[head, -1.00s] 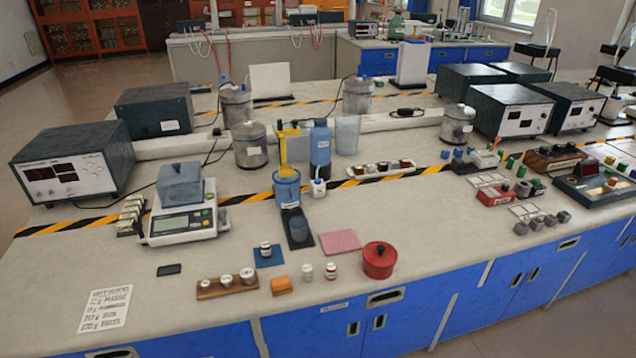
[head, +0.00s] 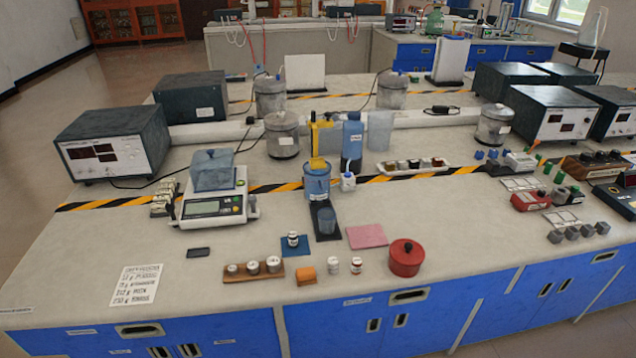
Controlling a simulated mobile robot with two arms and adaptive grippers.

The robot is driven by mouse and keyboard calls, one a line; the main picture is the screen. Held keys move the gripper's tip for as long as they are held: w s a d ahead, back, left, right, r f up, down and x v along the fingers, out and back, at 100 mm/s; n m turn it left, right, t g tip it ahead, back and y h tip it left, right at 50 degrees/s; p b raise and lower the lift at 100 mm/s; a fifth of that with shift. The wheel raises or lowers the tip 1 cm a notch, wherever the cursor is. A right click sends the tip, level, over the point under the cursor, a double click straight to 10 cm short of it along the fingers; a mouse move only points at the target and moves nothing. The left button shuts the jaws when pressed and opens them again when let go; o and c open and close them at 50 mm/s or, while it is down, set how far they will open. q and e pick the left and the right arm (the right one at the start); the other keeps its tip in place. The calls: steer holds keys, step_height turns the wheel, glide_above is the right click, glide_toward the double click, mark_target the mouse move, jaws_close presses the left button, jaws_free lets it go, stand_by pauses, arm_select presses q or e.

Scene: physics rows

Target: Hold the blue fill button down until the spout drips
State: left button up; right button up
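A dispenser with a yellow upright (head: 322,136) and a blue cylindrical vessel (head: 317,180) stands mid-counter. A small clear cup-like vessel (head: 327,222) is on its dark base (head: 317,206). I cannot make out a blue fill button on it, nor a spout or any drip, at this size. Several small blue pieces (head: 480,154) stand farther right; I cannot tell what they are. Neither of my grippers is in view.
A digital balance (head: 208,209) stands left of the dispenser. A blue bottle (head: 352,142) and a small white bottle (head: 348,182) stand close beside it. A pink pad (head: 367,236), a red pot (head: 405,258) and a wooden block with jars (head: 253,273) lie in front.

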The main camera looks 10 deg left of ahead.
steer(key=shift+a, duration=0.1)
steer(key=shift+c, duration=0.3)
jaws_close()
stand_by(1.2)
